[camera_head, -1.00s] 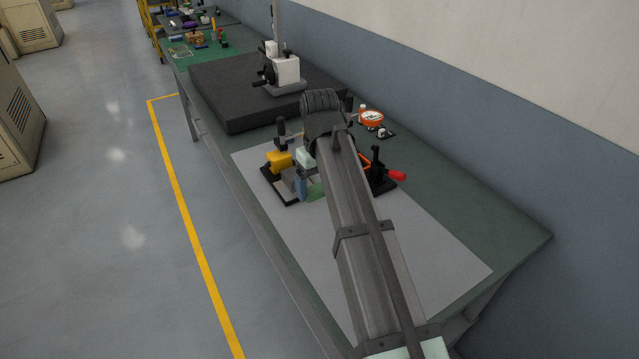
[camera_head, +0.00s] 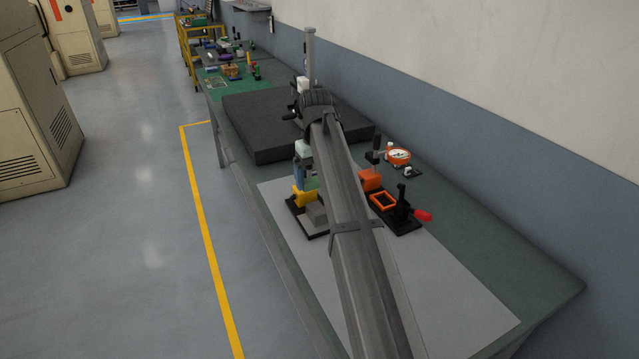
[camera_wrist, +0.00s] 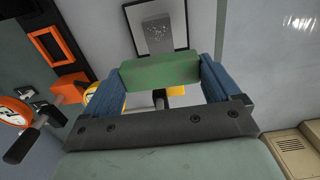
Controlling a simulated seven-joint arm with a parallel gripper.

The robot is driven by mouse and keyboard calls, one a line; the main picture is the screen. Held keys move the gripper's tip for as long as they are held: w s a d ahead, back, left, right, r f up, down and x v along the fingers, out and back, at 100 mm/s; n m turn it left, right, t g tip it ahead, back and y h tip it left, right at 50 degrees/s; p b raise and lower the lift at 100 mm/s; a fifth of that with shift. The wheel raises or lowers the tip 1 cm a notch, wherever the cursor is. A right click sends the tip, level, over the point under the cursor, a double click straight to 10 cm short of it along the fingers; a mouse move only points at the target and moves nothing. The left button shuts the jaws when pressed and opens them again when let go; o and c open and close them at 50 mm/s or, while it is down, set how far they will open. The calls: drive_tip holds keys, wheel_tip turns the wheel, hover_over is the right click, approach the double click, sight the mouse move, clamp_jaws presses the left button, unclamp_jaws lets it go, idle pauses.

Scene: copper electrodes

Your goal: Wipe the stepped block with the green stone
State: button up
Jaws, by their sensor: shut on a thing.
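My gripper (camera_wrist: 162,88) is shut on the green stone (camera_wrist: 160,71), a flat green bar held crosswise between its two blue fingers. In the head view, the stone (camera_head: 311,183) shows only in part beside my arm. The stepped block (camera_head: 316,212) is grey and sits on a black base with a yellow clamp (camera_head: 303,197). In the wrist view, a pale speckled grey surface on a black base (camera_wrist: 158,28), likely the block, lies beyond the stone. The stone appears apart from it, on the far side of the yellow clamp in the head view. My arm hides part of the fixture.
An orange frame with a red-handled clamp (camera_head: 400,207) stands right of my arm. An orange dial gauge (camera_head: 398,157) is behind it. A dark surface plate (camera_head: 262,140) with a stand lies farther back. The pale mat (camera_head: 450,310) is clear at the front right.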

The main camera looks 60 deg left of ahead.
sight(316, 208)
wheel_tip(316, 208, down, 7)
drive_tip(key=shift+d+f, duration=0.1)
drive_tip(key=shift+f, duration=0.05)
drive_tip(key=shift+d+f, duration=0.2)
drive_tip(key=shift+d, duration=0.9)
drive_tip(key=shift+c, duration=0.9)
drive_tip(key=shift+d, duration=0.75)
drive_tip(key=shift+a, duration=2.1)
drive_tip(key=shift+d+r, duration=0.15)
drive_tip(key=shift+r, duration=4.05)
